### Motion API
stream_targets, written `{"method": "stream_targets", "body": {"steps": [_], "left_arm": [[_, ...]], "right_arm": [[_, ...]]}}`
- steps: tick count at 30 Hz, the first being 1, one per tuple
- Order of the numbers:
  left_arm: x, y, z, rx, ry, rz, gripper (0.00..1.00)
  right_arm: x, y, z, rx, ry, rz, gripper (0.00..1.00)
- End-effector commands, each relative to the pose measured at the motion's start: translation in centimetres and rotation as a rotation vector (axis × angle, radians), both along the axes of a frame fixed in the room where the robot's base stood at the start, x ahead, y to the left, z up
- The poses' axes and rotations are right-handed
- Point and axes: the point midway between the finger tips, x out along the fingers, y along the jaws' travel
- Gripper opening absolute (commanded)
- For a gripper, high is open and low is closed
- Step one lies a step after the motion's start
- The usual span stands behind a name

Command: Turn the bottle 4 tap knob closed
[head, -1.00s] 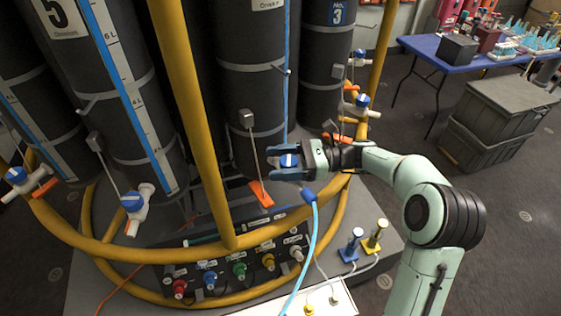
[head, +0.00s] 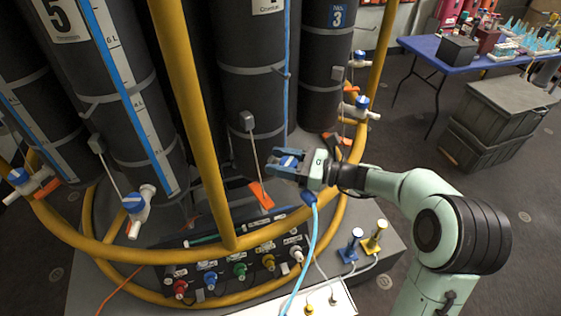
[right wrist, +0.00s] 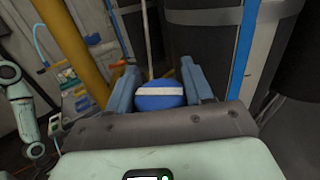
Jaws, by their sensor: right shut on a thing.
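The bottle 4 tap knob (head: 288,161) is blue with a white stripe, low in front of the tall dark bottle 4 (head: 257,95). My right gripper (head: 282,162) is around the knob, one finger on each side, shut on it. In the right wrist view the knob (right wrist: 160,97) sits between the two blue-grey fingers (right wrist: 161,92), its white stripe running across from finger to finger. The tap body and spout are mostly hidden by the gripper. My left gripper is not in view.
Yellow rails (head: 200,130) curve around the bottles. Other blue-knobbed taps are at left (head: 133,202) and right (head: 362,102). An orange tag (head: 261,196) hangs close to the gripper. A blue hose (head: 315,235) runs below it. A connector panel (head: 240,268) stands in front.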

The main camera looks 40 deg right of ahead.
Motion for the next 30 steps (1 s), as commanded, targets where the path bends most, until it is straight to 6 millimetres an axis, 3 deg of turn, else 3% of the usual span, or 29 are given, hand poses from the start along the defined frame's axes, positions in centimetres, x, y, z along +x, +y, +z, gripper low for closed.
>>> {"method": "stream_targets", "body": {"steps": [8, 9, 10, 22, 30], "left_arm": [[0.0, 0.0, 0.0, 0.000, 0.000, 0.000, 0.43], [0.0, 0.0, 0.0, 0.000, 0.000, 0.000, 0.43], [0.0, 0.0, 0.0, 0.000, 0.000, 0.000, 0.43], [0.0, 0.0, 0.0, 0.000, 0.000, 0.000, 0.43], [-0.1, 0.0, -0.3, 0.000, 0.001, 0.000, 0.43]], "right_arm": [[0.0, 0.0, 0.0, -0.001, -0.001, 0.000, 0.20], [0.0, 0.0, 0.0, -0.001, -0.001, 0.000, 0.64], [0.0, 0.0, 0.0, -0.001, -0.001, 0.000, 0.71], [-0.6, -0.5, 0.0, -0.001, 0.000, -0.003, 0.71], [-4.8, -3.8, -0.1, -0.002, 0.001, -0.005, 0.71]]}}
